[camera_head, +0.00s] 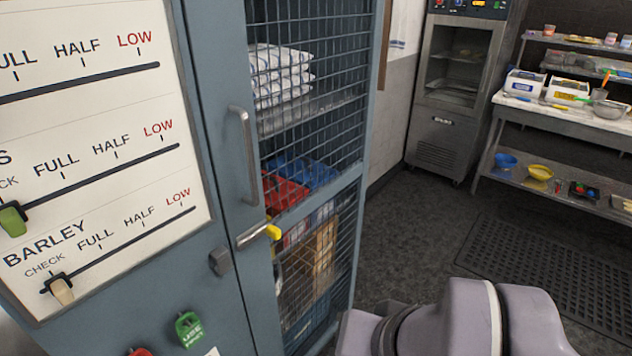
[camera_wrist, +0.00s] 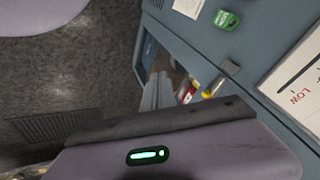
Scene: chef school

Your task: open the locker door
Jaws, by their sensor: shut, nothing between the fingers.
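The blue-grey locker door (camera_head: 212,130) with wire-mesh panels fills the middle of the head view. It looks shut. It has a vertical grey bar handle (camera_head: 245,155). Below that is a metal lever (camera_head: 252,236) with a yellow tip (camera_head: 273,232), lying roughly level. The lever also shows in the wrist view (camera_wrist: 218,85), right of my gripper (camera_wrist: 157,88). The gripper's grey fingers are together and empty, apart from the lever. In the head view the gripper itself is hidden; only my arm shows at the bottom.
Folded striped towels (camera_head: 278,75) and red and blue items (camera_head: 285,190) lie behind the mesh. A white level board (camera_head: 90,130) is left of the door, with a green tag (camera_head: 188,328) below. A steel cabinet (camera_head: 455,85) and shelves stand farther back.

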